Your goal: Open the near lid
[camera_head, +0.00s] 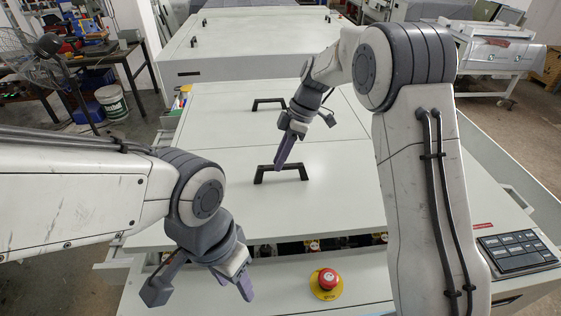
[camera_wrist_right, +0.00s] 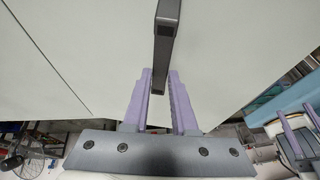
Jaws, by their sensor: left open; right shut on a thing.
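The near lid (camera_head: 335,205) is a large pale panel on the machine, with a black bar handle (camera_head: 294,167) on top. My right gripper (camera_head: 280,162) reaches down to this handle from behind. In the right wrist view its purple fingers (camera_wrist_right: 159,82) lie on both sides of the handle bar (camera_wrist_right: 167,25), shut on it. A dark gap with several red and yellow parts shows below the lid's front edge. My left gripper (camera_head: 201,290) is open and empty, in front of the lid's left front part.
A red emergency button (camera_head: 327,279) on a yellow base sits on the front ledge. A keypad (camera_head: 517,250) is at the right. Another black handle (camera_head: 269,102) sits on the panel behind. A cluttered bench (camera_head: 95,52) and a white bucket (camera_head: 112,102) stand at the left.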

